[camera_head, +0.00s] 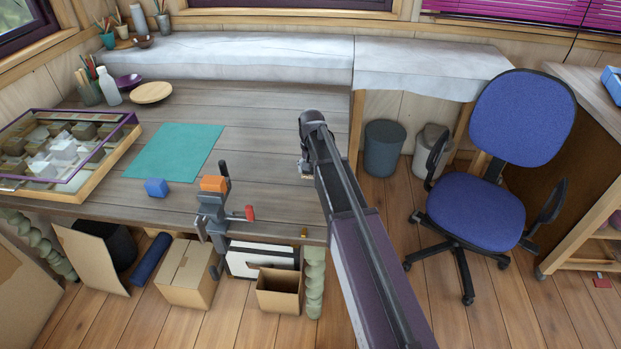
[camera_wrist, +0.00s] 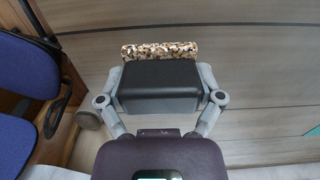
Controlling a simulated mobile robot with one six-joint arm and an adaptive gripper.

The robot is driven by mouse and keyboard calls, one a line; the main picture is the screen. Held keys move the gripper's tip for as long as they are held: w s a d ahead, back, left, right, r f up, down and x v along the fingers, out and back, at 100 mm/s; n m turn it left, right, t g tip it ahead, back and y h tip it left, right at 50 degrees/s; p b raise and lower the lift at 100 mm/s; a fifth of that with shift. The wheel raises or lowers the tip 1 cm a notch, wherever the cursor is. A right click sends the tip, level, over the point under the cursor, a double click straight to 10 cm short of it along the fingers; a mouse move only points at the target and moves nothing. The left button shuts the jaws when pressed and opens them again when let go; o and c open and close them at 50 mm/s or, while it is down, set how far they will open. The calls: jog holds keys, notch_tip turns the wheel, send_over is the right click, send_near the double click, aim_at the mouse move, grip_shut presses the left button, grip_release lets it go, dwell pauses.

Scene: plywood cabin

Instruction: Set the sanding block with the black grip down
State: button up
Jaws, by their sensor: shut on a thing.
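The sanding block shows in the wrist view with its black grip (camera_wrist: 158,90) and a speckled brown-and-cream pad (camera_wrist: 160,50) on its far side. My gripper (camera_wrist: 160,76) is shut on it, one grey finger at each side of the black grip. Behind the block are the grey planks of the workbench (camera_head: 270,120). In the head view my gripper (camera_head: 304,168) is mostly hidden behind my arm, near the right end of the bench. The block cannot be made out clearly there, and I cannot tell whether it touches the bench.
A vise (camera_head: 212,212) with an orange block (camera_head: 214,183) is clamped at the front edge. A blue block (camera_head: 156,187), teal mat (camera_head: 172,152) and sample case (camera_head: 60,150) lie left. Bare planks lie between mat and arm. A blue chair (camera_head: 475,212) stands right.

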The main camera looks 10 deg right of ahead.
aim_at(312, 177)
jog(key=shift+s+f+b, duration=0.1)
jog(key=shift+f+b, duration=1.2)
jog(key=shift+f, duration=0.35)
jog(key=shift+f, duration=0.15)
jog(key=o, duration=0.7)
jog(key=shift+o, duration=0.2)
jog(key=shift+r, duration=0.2)
notch_tip(312, 177, up, 12)
jog(key=p, duration=1.2)
jog(key=s+n, duration=0.3)
jog(key=s, duration=2)
jog(key=shift+s+n, duration=0.3)
jog(key=shift+s, duration=0.05)
